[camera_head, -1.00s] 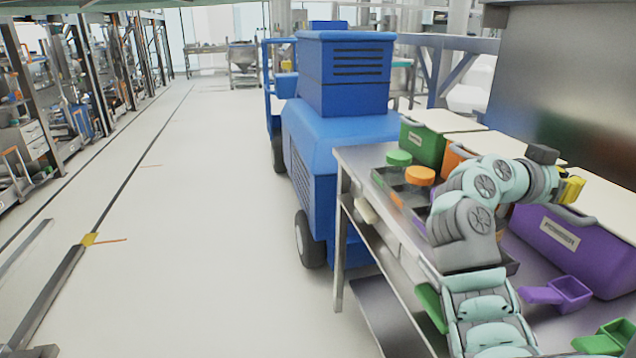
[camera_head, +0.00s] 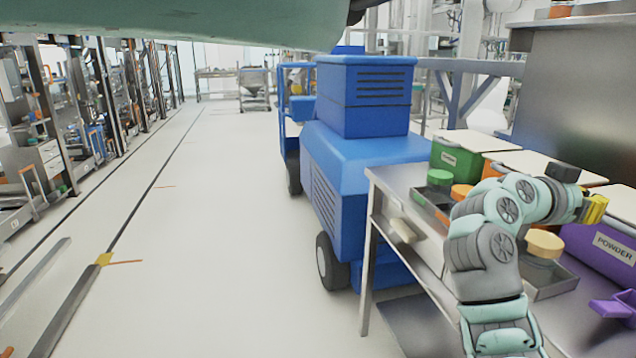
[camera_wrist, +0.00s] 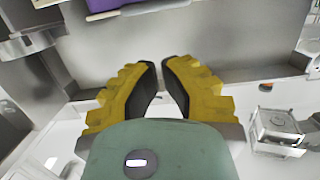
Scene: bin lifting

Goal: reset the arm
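My arm (camera_head: 484,254) rises from the lower right in the head view, bends at the elbow and reaches right over the bench. My gripper (camera_head: 597,207), with yellow fingers, is at its end, above the purple bin (camera_head: 592,243) labelled POWDER. In the wrist view my gripper (camera_wrist: 160,75) shows its two black pads with a narrow gap between them. Nothing is held. A purple edge, possibly of a bin (camera_wrist: 125,8), shows at the top of that view.
The steel bench (camera_head: 400,180) holds a green bin (camera_head: 452,160), other lidded bins, a purple scoop (camera_head: 615,306) and trays of jars, including a cream-lidded jar (camera_head: 544,245). A blue vehicle (camera_head: 350,150) stands beside it. The floor (camera_head: 210,230) at left is clear.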

